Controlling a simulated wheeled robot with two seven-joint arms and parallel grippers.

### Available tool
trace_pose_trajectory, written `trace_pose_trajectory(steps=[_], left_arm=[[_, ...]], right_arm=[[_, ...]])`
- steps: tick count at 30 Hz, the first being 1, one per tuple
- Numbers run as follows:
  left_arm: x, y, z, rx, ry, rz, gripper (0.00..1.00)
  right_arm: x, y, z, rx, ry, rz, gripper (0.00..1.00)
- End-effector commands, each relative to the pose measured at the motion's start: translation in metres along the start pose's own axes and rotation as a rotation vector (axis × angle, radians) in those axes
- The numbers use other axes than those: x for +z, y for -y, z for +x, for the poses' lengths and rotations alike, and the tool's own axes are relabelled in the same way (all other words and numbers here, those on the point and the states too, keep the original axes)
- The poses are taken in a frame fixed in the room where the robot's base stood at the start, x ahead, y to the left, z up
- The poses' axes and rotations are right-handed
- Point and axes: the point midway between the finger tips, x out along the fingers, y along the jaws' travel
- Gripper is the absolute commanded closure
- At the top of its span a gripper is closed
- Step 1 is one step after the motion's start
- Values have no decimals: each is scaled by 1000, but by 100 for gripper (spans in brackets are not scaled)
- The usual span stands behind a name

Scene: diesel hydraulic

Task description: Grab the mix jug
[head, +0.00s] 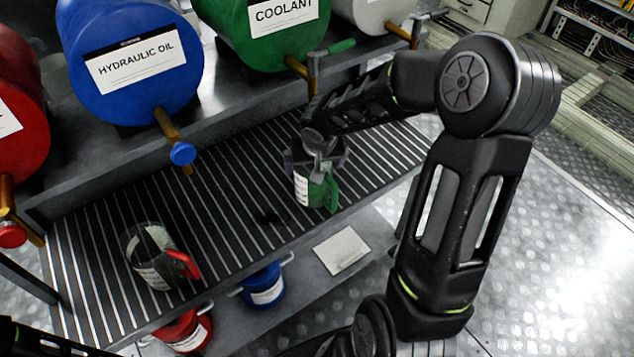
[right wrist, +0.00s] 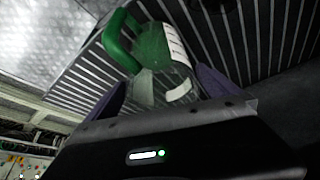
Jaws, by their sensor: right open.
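A jug with a green handle (head: 301,190) and a white label stands on the slatted rack, below the coolant drum's tap. My right gripper (head: 317,158) reaches over it from above, with its fingers open on either side of the jug's upper part. In the right wrist view the same jug (right wrist: 165,50) shows between the two spread fingers; I cannot tell if they touch it. A second jug, with a red handle (head: 148,243), stands on the rack at the left. The jug labels are too small to read, so I cannot tell which is the mix jug.
Blue hydraulic oil (head: 133,70), green coolant (head: 262,40), red and white drums with taps stand behind the slatted rack (head: 215,235). A blue container (head: 263,285), a red container (head: 185,331) and a pale sheet (head: 342,250) are below. The rack between the jugs is clear.

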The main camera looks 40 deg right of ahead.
Motion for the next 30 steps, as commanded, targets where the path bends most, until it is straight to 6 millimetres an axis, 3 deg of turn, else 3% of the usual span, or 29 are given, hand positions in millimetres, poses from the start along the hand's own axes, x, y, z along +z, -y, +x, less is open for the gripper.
trace_pose_trajectory(steps=[10,30], left_arm=[[0,0,0,0,0,0,62],[0,0,0,0,0,0,62]], right_arm=[[0,0,0,0,0,0,0],[0,0,0,0,0,0,55]])
